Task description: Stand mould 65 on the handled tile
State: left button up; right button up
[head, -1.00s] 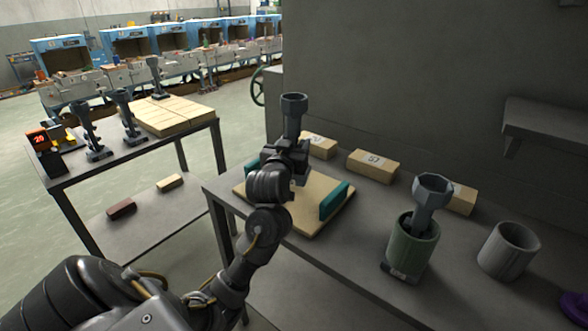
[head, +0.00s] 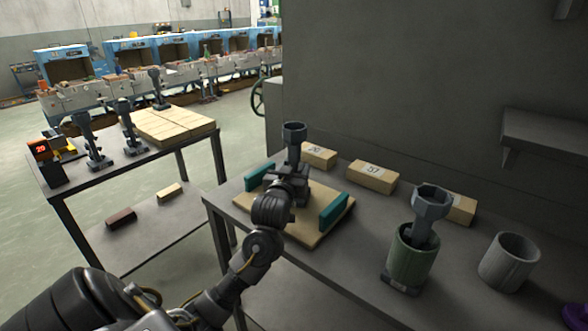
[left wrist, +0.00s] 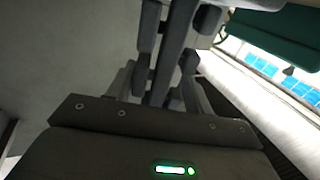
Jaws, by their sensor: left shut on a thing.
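A grey mould (head: 294,134) with a wide cup-like top stands upright in my left gripper (head: 290,172), which is shut on its stem. The stem also shows between the fingers in the left wrist view (left wrist: 172,50). The mould is over the far middle of the pale tile (head: 310,229), between its two teal handles (head: 334,210). My gripper and arm partly hide its lower part, and I cannot tell whether its base touches the tile. I can read no number on it. One teal handle shows at the upper right of the left wrist view (left wrist: 275,35). My right gripper is out of view.
Numbered blocks (head: 371,177) lie behind the tile along the wall. The left table holds more moulds (head: 89,143) and pale blocks (head: 174,125).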

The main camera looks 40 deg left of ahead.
pick_arm(q)
jog(key=shift+f, duration=0.1)
jog(key=o, duration=1.3)
jog(key=shift+s+d, duration=0.1)
jog(key=shift+s, duration=0.2)
jog(key=v, duration=1.1)
jog(key=shift+s, duration=0.2)
